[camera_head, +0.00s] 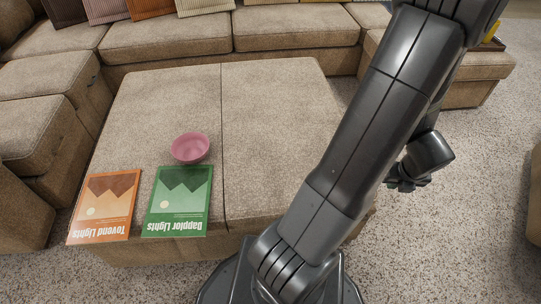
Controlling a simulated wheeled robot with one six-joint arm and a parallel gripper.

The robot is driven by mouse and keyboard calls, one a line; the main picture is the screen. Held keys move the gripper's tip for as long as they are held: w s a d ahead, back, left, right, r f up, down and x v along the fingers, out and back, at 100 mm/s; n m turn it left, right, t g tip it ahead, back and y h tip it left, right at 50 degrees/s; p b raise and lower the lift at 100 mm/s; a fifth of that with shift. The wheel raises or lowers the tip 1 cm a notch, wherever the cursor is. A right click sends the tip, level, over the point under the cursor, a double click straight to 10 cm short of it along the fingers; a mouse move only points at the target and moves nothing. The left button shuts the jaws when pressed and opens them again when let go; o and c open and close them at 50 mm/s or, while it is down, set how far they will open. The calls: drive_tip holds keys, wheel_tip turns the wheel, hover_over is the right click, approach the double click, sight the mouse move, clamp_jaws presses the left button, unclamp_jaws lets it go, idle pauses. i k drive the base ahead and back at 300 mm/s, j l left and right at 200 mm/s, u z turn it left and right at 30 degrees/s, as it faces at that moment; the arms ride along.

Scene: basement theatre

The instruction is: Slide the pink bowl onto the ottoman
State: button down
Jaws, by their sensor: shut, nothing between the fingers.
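The pink bowl (190,149) stands upright on the left half of the large beige ottoman (270,110), just behind the green book and close to the seam. Its near rim is next to the book's far edge; I cannot tell whether they touch. My gripper (405,184) is shut and empty, to the right of the ottoman over the carpet, well away from the bowl. My arm crosses the right part of the view and hides some of the ottoman's right side.
A green book (178,203) and an orange book (105,208) lie on the ottoman's near left part. A sectional sofa (170,37) with several cushions surrounds the back and left. The ottoman's right half is mostly bare. Speckled carpet (470,210) lies open at right.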

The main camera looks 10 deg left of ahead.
sight(192, 148)
drive_tip(key=j+u, duration=0.1)
drive_tip(key=u, duration=0.35)
drive_tip(key=j+u, duration=0.15)
drive_tip(key=u, duration=0.25)
drive_tip(key=j+u, duration=0.1)
drive_tip(key=u, duration=0.35)
drive_tip(key=j+u, duration=0.1)
drive_tip(key=u, duration=0.35)
drive_tip(key=i+j, duration=0.15)
drive_tip(key=u, duration=0.05)
